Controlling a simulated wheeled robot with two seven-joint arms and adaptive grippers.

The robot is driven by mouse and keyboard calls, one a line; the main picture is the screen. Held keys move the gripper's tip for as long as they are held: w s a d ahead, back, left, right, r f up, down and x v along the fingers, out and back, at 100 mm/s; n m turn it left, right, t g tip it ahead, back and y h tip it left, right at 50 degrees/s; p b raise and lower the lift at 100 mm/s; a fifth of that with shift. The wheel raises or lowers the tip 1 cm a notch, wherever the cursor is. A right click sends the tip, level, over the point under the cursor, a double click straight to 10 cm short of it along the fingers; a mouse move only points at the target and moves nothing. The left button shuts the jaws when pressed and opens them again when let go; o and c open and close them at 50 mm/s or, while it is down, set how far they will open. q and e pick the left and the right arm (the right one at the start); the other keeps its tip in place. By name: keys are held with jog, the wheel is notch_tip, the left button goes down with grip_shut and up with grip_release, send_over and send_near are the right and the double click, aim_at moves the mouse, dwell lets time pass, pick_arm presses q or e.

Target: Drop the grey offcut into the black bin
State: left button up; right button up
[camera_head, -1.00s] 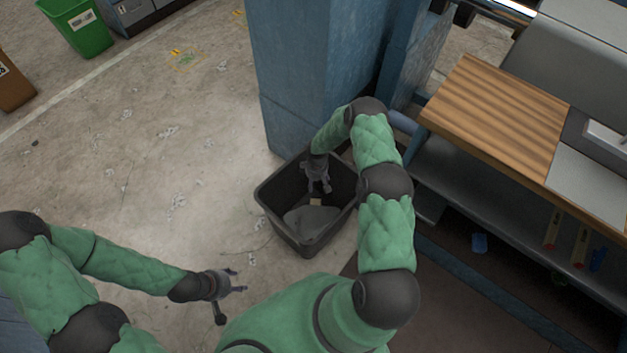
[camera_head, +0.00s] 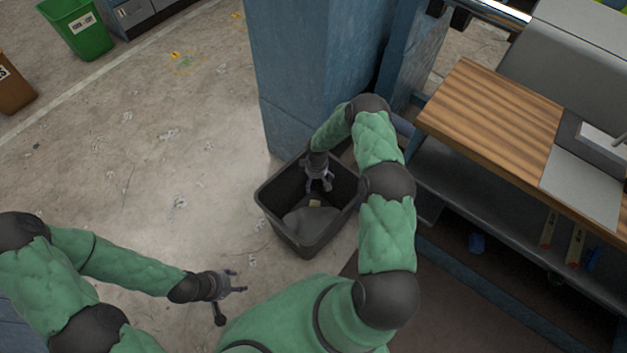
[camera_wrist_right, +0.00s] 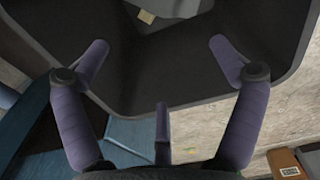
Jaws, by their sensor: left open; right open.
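The black bin (camera_head: 268,212) stands on the floor beside the blue pillar. A grey piece that looks like the offcut (camera_head: 310,224) lies in the bottom of the bin; part of it also shows at the top of the right wrist view (camera_wrist_right: 182,8). My right gripper (camera_head: 320,188) is open over the bin's far part, with nothing between its fingers. In the right wrist view its spread fingers (camera_wrist_right: 160,52) are in front of the bin's dark wall (camera_wrist_right: 190,75). My left gripper (camera_head: 238,282) is open and empty above the floor, left of the bin.
A small tan block (camera_head: 315,203) lies in the bin by the grey piece. The blue pillar (camera_head: 310,70) rises behind the bin. A wood-topped bench (camera_head: 495,105) stands to the right. A green bin (camera_head: 78,28) is far left. The floor left of the bin is clear.

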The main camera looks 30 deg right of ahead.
jog(key=shift+w+r+p, duration=0.1)
jog(key=shift+r+p, duration=0.3)
jog(key=shift+r, duration=0.6)
jog(key=shift+r, duration=6.05)
jog(key=s+a+f+m+y, duration=0.1)
jog(key=s+a+f+y, duration=0.1)
jog(key=s+a, duration=0.45)
jog(key=s+a+f+m+y, duration=0.1)
jog(key=s+a+f+m, duration=0.15)
jog(key=a, duration=0.65)
jog(key=s+a+r+m+y, duration=0.1)
jog(key=s+a+m, duration=0.3)
jog(key=s, duration=1.1)
jog(key=a+r, duration=0.1)
jog(key=a, duration=0.2)
jog(key=shift+s+a, duration=0.2)
jog(key=shift+s, duration=0.2)
